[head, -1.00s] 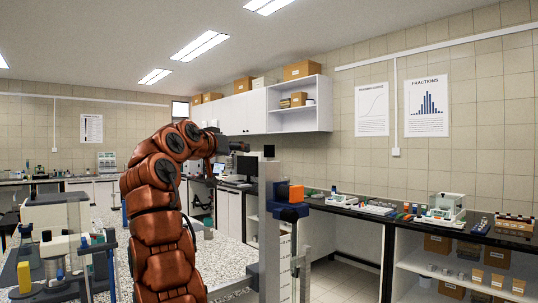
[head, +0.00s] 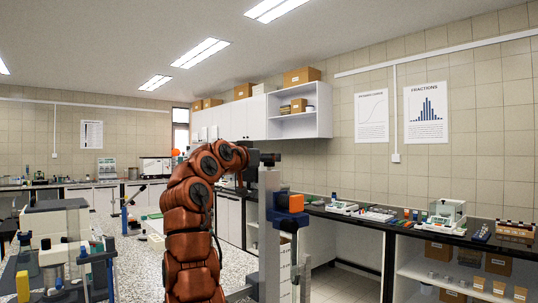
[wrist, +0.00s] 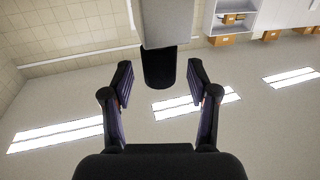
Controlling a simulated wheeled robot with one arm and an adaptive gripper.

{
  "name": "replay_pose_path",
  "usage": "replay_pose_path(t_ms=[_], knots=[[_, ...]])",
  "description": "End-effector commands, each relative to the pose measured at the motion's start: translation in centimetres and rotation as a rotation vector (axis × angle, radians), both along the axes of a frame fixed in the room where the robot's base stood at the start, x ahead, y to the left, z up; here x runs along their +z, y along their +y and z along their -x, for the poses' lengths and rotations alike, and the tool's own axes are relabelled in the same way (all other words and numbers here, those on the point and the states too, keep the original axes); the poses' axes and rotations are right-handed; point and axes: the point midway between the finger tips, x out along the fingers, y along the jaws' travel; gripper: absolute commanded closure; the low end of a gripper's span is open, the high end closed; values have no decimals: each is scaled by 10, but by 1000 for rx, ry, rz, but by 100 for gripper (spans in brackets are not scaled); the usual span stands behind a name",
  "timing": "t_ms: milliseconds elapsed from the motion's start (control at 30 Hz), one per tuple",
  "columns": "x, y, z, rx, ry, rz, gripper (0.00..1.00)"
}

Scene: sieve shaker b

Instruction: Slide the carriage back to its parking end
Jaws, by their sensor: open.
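A grey upright post (head: 269,205) stands right of my arm in the head view. A blue block with an orange block (head: 290,202) is fixed at its right side; I cannot tell for sure which part is the carriage. My gripper (head: 268,159) is at the top of the post, small and dark there. In the wrist view, my gripper (wrist: 160,84) is open. A grey bar with a rounded black end (wrist: 158,68) reaches in from the top between the two fingers. Gaps show on both sides of it; I cannot tell its depth from the fingers.
A dark-topped bench (head: 375,222) with small instruments runs along the right wall. A speckled counter (head: 135,262) lies left of my arm, with lab devices (head: 55,235) at its left end. Open floor shows at lower right.

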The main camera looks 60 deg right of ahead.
Motion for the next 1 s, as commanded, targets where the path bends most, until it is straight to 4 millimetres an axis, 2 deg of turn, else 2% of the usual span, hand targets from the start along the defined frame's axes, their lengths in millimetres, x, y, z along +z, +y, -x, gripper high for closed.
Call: replay_pose_path(t_ms=[133,400,1000], knots=[[1,-15,1,-2,2,0,41],[0,-17,0,0,0,0,41],[0,-17,0,0,0,0,100]])
